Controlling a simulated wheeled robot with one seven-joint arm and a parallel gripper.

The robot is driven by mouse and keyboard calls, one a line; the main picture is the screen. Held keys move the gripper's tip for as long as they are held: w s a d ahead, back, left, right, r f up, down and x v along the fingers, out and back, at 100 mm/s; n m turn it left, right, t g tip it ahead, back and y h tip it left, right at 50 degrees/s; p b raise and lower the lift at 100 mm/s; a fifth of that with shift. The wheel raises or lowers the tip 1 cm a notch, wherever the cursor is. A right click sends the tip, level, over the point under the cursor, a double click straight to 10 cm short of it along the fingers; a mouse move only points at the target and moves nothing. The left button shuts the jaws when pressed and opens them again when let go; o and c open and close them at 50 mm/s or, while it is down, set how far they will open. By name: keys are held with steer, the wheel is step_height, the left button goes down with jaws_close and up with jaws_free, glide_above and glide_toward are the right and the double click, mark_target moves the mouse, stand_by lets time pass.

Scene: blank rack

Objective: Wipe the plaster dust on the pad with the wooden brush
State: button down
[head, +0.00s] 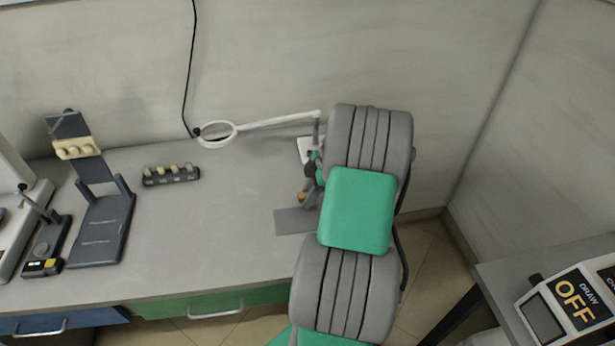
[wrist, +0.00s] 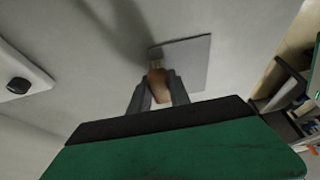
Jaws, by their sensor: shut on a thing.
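My gripper (wrist: 159,90) is shut on the wooden brush (wrist: 157,78), with one grey finger on each side of its brown handle. In the wrist view the pale bristles point away from me and overlap the left part of the grey pad (wrist: 192,63). I cannot tell whether they touch it. In the head view the pad (head: 291,222) lies flat at the right end of the bench, and the brush (head: 303,197) shows as a small brown piece just above it. My arm hides part of the gripper and the pad's right side. I cannot make out plaster dust on the pad.
A ring magnifier (head: 218,134) on a white arm stands behind my gripper. A dark rack with pale blanks (head: 171,175) and a tilted dark stand (head: 102,229) are further left. The bench (head: 215,235) between stand and pad is clear. A device marked OFF (head: 575,303) sits far right.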

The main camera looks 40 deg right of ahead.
steer(key=shift+s+r, duration=0.1)
steer(key=shift+r, duration=0.75)
steer(key=shift+a+r+p, duration=0.1)
steer(key=shift+r+p, duration=1.7)
steer(key=shift+r, duration=0.75)
